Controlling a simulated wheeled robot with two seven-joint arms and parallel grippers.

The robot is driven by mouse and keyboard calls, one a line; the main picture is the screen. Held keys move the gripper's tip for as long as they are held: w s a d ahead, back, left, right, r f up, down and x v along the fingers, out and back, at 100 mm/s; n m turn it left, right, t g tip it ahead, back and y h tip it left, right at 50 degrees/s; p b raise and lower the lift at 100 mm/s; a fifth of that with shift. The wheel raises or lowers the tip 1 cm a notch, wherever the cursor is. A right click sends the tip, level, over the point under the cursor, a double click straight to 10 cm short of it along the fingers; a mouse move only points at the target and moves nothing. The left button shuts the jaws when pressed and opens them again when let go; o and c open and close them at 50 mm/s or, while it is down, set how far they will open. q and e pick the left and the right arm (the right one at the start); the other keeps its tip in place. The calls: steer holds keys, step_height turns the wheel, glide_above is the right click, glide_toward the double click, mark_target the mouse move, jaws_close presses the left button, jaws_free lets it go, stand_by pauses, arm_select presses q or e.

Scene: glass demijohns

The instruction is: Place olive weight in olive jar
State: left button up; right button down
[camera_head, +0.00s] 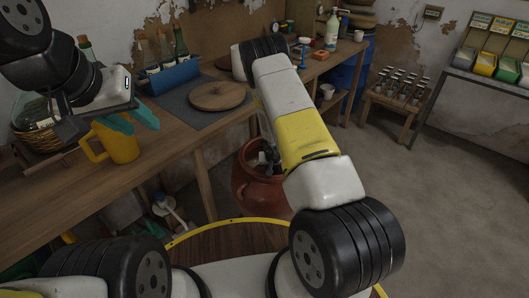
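The olive jar is most likely the brown clay jar (246,187) standing on the floor beside the bench, its mouth partly hidden by my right arm. Dark parts of my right gripper (267,160) show at the jar's mouth; its fingertips are hidden, so I cannot tell what it holds. A round wooden disc with a small knob (220,95) lies on the grey mat; I cannot tell whether it is the olive weight or a lid.
A stool (396,104) with small bottles and a table with coloured bins (484,62) stand right. The floor at right is clear.

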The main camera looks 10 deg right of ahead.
steer(key=shift+f, duration=0.55)
steer(key=c, duration=1.1)
jaws_free()
steer(key=shift+s+f, duration=0.15)
